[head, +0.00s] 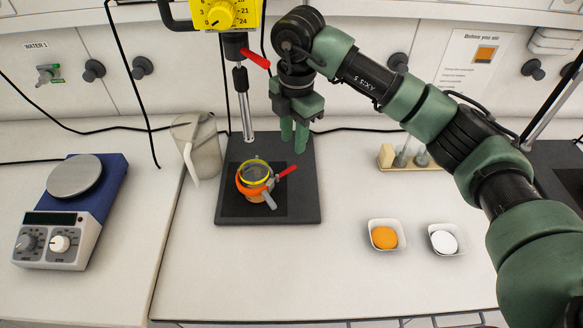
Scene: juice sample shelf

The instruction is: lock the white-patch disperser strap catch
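The disperser, a yellow-faced unit with a dial (220,14), stands at the top centre, with its metal shaft (244,103) pointing down over a black base plate (227,205). On the plate sits a small vessel with a yellow rim (255,172). An orange strap (246,187) runs around it, with a red lever (288,171) sticking out to the right and a grey piece (269,199) at the front. I cannot make out a white patch. My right gripper (294,140) points down above the plate's back right, apart from the strap, its fingers slightly parted and empty. My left gripper is out of view.
Another red lever (256,58) is on the disperser's column. A pitcher (198,146) stands left of the plate, a blue hotplate (80,205) farther left. Dishes with orange (384,237) and white (444,242) contents and a wooden rack (410,161) are right. The front bench is clear.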

